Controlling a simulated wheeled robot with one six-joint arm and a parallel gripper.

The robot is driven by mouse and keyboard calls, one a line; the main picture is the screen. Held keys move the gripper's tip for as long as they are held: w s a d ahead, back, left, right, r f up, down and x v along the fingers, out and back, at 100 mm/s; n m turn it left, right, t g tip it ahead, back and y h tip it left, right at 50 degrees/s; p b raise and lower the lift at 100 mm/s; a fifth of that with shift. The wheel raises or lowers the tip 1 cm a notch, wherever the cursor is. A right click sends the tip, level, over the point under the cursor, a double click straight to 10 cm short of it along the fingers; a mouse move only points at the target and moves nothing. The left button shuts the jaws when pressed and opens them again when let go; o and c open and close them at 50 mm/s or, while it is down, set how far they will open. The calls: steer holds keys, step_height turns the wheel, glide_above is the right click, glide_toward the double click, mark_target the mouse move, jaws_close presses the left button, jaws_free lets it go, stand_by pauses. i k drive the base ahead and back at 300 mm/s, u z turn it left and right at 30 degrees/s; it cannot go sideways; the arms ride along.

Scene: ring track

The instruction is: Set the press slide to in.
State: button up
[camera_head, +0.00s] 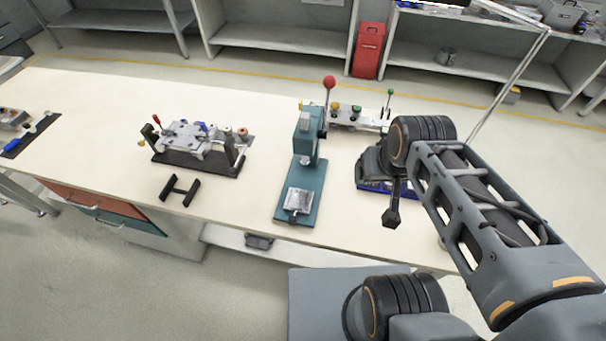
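A teal press (307,165) stands on the cream workbench, in the middle of the view. It has an upright column and a lever with a red ball knob (329,82). A silver plate (298,199), which looks like the slide, lies at the near end of its base, apart from the column. My arm reaches in from the right, and its dark end, my gripper (391,216), hangs to the right of the press and points down, apart from it. The fingers are too small and dark to tell open from shut.
A grey fixture (196,148) on a dark base stands left of the press, with a black H-shaped piece (180,189) before it. A fixture with coloured knobs (352,116) stands behind. A blue-edged item (373,186) sits partly hidden behind my wrist. Bare bench lies left of the press.

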mark_target(297, 199)
steer(key=k, duration=1)
steer(key=u, duration=1.5)
steer(key=i, duration=0.75)
steer(key=z, duration=1)
